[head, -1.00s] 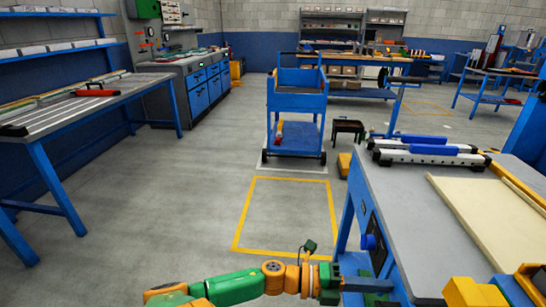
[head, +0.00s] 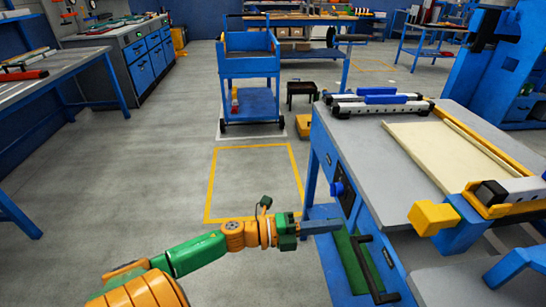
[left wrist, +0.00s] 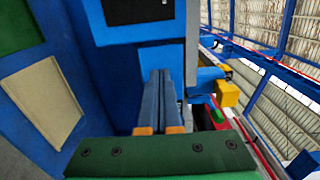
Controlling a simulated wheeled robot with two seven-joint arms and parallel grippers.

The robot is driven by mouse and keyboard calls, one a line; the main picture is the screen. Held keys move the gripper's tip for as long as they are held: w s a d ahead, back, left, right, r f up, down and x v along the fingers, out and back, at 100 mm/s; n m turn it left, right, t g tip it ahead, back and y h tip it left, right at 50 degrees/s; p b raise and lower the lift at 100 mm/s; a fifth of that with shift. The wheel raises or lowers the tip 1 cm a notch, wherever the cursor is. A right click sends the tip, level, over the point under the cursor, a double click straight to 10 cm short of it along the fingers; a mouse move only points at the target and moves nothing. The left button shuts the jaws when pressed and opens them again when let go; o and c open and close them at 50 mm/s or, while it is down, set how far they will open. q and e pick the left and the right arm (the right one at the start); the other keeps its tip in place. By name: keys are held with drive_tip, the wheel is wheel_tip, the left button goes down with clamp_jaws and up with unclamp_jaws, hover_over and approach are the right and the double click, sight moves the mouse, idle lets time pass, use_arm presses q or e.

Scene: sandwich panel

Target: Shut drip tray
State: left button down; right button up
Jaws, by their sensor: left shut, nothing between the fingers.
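A green tray-like part (head: 350,262) with a black handle (head: 370,268) shows low at the near left side of the grey-topped workbench (head: 385,190). I take it for the drip tray; how far out it stands I cannot tell. My left gripper (head: 338,226) is shut and empty, its fingers pointing right, by the bench's blue side just above the green part. Contact is unclear. In the left wrist view, the closed fingers (left wrist: 160,75) point at a blue panel (left wrist: 120,60). My right gripper is not in view.
A blue knob (head: 338,188) sticks out of the bench's side. A blue cart (head: 250,60) stands behind.

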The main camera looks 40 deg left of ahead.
use_arm(q)
drive_tip(key=v, duration=0.9)
drive_tip(key=s+a+f+n+g+y+p, duration=0.1)
drive_tip(key=a+f+n+y+p, duration=0.3)
drive_tip(key=f+n, duration=0.3)
drive_tip(key=s+a+f+n+y+p, duration=0.1)
drive_tip(key=a+f+n+y+p, duration=0.1)
drive_tip(key=a+f+n+y, duration=0.35)
drive_tip(key=s+d+f+n+g+y+p, duration=0.1)
drive_tip(key=s+d+f+n+g+p, duration=0.1)
drive_tip(key=s+d+f+n+g, duration=0.25)
drive_tip(key=s+d+f+n+g+y+p, duration=0.2)
drive_tip(key=s+f+n, duration=0.1)
drive_tip(key=s+f, duration=0.4)
drive_tip(key=s+d+f+n+g+p, duration=0.1)
drive_tip(key=s+d+f+g, duration=0.2)
drive_tip(key=s, duration=0.3)
drive_tip(key=s+d+f+n+g+h, duration=0.1)
drive_tip(key=s+d+f+n+g, duration=0.1)
drive_tip(key=s+d, duration=0.4)
drive_tip(key=shift+d+f+g+p, duration=0.25)
drive_tip(key=shift+f+g+p, duration=0.15)
drive_tip(key=shift+g, duration=0.05)
